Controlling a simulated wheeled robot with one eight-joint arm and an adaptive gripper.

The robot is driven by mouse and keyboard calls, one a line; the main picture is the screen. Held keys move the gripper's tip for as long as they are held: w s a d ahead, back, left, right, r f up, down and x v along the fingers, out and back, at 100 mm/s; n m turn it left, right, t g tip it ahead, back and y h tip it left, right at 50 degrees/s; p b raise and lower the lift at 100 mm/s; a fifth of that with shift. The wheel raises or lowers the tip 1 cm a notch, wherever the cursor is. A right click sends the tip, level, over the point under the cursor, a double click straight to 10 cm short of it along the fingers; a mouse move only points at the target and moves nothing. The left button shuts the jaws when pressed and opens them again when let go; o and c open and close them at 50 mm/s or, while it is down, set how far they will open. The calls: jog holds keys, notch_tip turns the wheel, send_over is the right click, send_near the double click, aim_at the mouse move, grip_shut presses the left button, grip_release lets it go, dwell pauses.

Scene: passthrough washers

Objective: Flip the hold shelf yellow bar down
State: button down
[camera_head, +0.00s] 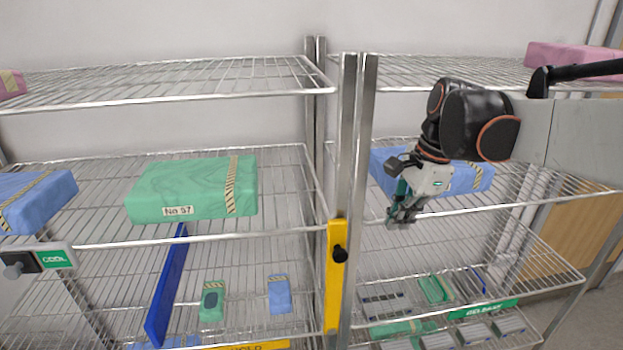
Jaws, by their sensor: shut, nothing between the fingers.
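A yellow bar (334,300) stands upright against the left metal post in the middle of the view. A black knob (340,255) sticks out from its upper half. A yellow label (262,346), apparently reading HOLD, shows at the bottom edge on the left rack, partly cut off. My gripper (397,222) is shut and empty. It appears right of and higher than the yellow bar, in front of the right rack's middle shelf, and apart from the bar. It points downward.
Two metal posts (366,180) stand between the wire racks. A blue bar (165,290) slants at the left rack. A green wrapped pack (192,190) lies on the left middle shelf. A blue pack (470,180) lies behind my gripper. Small trays and packs fill the lower right shelf.

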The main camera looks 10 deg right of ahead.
jog(key=shift+w+d+r+m+y+p, duration=0.1)
jog(key=shift+r+m+y+p, duration=0.35)
jog(key=shift+r, duration=0.35)
jog(key=shift+w+d+r+m+y+p, duration=0.1)
jog(key=shift+r+m+y+p, duration=0.25)
jog(key=shift+r+m+p, duration=0.35)
jog(key=shift+a, duration=0.1)
jog(key=a+x, duration=0.2)
jog(key=x, duration=1)
jog(key=shift+a+p, duration=0.35)
jog(key=shift+a, duration=0.1)
jog(key=shift+r+g, duration=0.1)
jog(key=shift+g, duration=0.2)
